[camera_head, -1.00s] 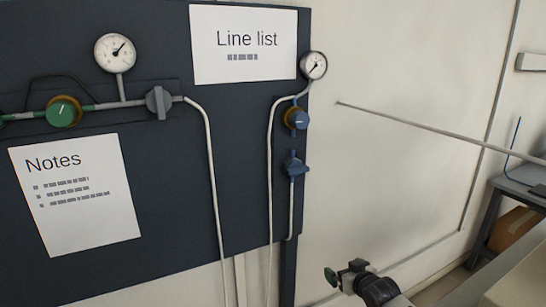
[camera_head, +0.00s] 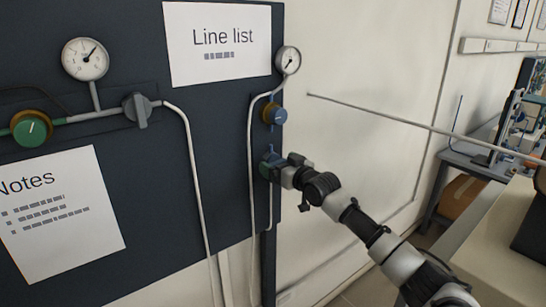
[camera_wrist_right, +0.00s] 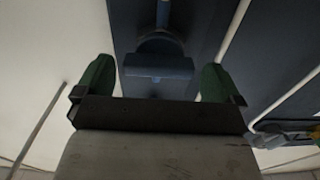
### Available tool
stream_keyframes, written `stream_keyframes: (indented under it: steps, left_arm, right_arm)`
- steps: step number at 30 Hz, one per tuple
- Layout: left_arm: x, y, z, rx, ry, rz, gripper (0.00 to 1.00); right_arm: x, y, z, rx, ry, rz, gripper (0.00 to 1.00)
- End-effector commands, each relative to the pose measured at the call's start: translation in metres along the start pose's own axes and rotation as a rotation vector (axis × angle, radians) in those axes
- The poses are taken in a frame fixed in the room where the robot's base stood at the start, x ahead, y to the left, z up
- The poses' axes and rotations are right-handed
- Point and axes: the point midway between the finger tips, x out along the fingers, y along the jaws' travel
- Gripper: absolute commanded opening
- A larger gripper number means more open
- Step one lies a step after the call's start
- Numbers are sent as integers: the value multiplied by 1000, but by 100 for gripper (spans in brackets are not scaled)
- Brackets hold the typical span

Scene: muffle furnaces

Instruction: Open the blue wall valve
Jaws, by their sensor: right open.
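The blue wall valve (camera_head: 271,155) is on the right edge of the dark panel, low on the blue line, partly hidden by my right gripper (camera_head: 268,168) in the head view. In the right wrist view its blue handle (camera_wrist_right: 158,66) lies crosswise between the two green fingertips. My right gripper (camera_wrist_right: 158,82) is open, with one finger to each side of the handle and a visible gap at both sides. My left gripper is not in view.
A blue and brass regulator knob (camera_head: 273,113) and a gauge (camera_head: 288,60) sit just above the valve. A pipe (camera_head: 249,200) runs down beside it. A grey valve (camera_head: 138,109) and a green knob (camera_head: 31,128) are farther left. A thin rail (camera_head: 400,119) crosses the wall at right.

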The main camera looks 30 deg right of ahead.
Motion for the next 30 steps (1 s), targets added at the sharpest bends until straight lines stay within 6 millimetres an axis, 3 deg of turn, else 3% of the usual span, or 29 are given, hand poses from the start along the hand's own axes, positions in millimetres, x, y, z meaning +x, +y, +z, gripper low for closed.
stream_keyframes:
  steps: [9, 20, 27, 30]
  left_arm:
    - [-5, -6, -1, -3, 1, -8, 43]
    - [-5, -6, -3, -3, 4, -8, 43]
    - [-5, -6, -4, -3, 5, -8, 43]
    - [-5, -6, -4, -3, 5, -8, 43]
  right_arm:
    - [30, 0, 0, -1, 0, 0, 98]
    - [32, 0, 0, -2, 1, 1, 96]
    - [32, 0, 0, -2, 0, 1, 60]
    - [32, 0, 0, -2, 0, 1, 49]
